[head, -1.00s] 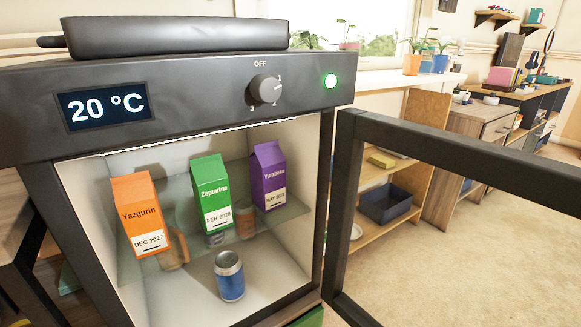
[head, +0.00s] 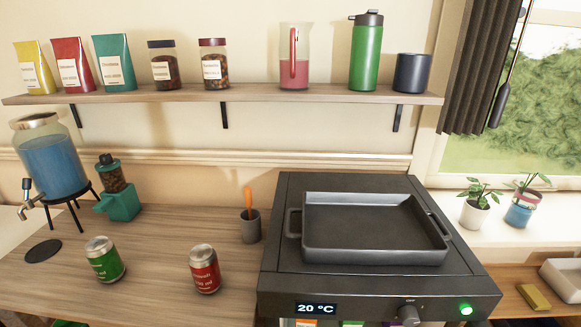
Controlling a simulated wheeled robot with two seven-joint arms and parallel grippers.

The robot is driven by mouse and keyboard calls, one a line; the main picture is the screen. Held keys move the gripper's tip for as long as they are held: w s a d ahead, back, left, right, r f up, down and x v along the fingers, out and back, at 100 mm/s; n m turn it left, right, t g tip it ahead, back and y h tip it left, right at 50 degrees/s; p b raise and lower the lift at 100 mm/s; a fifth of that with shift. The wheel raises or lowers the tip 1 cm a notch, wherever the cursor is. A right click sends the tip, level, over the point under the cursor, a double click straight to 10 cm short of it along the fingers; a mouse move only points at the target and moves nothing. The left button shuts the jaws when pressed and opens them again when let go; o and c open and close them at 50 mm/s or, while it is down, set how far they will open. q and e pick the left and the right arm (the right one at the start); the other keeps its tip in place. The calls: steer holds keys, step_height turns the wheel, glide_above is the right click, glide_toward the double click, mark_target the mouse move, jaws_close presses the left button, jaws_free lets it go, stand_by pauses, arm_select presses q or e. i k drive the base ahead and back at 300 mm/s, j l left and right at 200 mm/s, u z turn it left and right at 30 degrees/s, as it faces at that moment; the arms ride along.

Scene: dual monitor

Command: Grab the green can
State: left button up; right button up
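The green can (head: 104,260) has a silver top and stands upright on the wooden counter at the lower left of the head view. A red can (head: 205,269) stands upright to its right, with bare counter between them. Neither of my grippers shows in this view.
A blue-filled dispenser (head: 48,160) on a black stand, a teal grinder (head: 118,190) and a dark round coaster (head: 43,250) are behind the green can. A grey cup (head: 250,226) and the black appliance (head: 380,285) with a tray (head: 372,256) are to the right. A shelf (head: 200,95) runs above.

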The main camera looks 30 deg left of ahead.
mark_target(103, 256)
steer(key=u, duration=2.45)
steer(key=i+j+z, duration=0.25)
steer(key=j+z, duration=0.25)
steer(key=i+j+z, duration=0.1)
steer(key=j+z, duration=0.4)
steer(key=j, duration=0.15)
steer(key=j+z, duration=0.45)
steer(key=j, duration=0.2)
steer(key=j+z, duration=0.5)
steer(key=j, duration=0.15)
steer(key=k, duration=0.05)
